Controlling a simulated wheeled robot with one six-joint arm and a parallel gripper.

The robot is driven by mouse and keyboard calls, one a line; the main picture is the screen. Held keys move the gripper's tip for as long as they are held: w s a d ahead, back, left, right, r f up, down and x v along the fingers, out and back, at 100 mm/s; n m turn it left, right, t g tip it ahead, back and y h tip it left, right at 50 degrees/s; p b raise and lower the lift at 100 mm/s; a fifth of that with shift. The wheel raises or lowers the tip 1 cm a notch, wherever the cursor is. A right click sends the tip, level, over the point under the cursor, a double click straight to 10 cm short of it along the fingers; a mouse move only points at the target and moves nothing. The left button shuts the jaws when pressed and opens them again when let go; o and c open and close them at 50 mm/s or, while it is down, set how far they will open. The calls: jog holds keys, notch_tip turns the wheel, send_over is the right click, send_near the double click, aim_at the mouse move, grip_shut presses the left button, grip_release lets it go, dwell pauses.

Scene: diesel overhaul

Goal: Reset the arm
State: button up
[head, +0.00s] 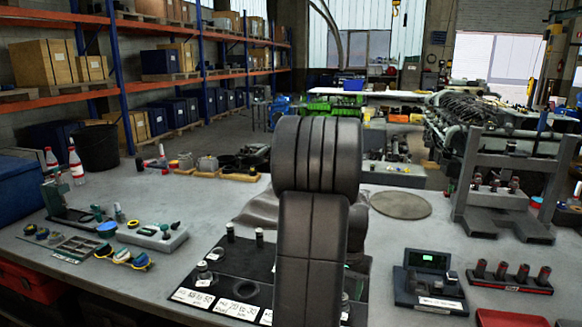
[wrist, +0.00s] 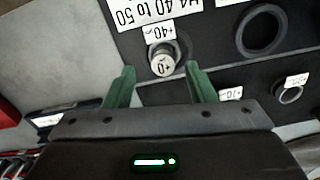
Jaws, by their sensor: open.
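My arm (head: 312,200) stands upright in the middle of the head view and hides part of the bench and the black board behind it. My gripper is hidden in the head view. In the wrist view my gripper (wrist: 160,70) is open, with two green fingers apart and nothing held between them. A small metal cylinder with a "+40" label (wrist: 163,61) shows between the fingertips, standing on the black board (wrist: 215,48). I cannot tell the height of the fingers above it.
The labelled board (head: 225,262) carries several small cylinders and rings. Gauges and a green stand (head: 65,208) are at left.

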jog(key=f, duration=0.1)
jog(key=f+b, duration=0.1)
jog(key=f, duration=0.1)
jog(key=w+f+b, duration=0.1)
jog(key=shift+a+f, duration=0.15)
jog(key=shift+a, duration=0.15)
jog(key=shift+s+d+f+b, duration=0.1)
jog(key=shift+s+f+b, duration=0.05)
jog(key=shift+f+b, duration=0.4)
jog(key=shift+f, duration=0.3)
jog(key=shift+r, duration=0.1)
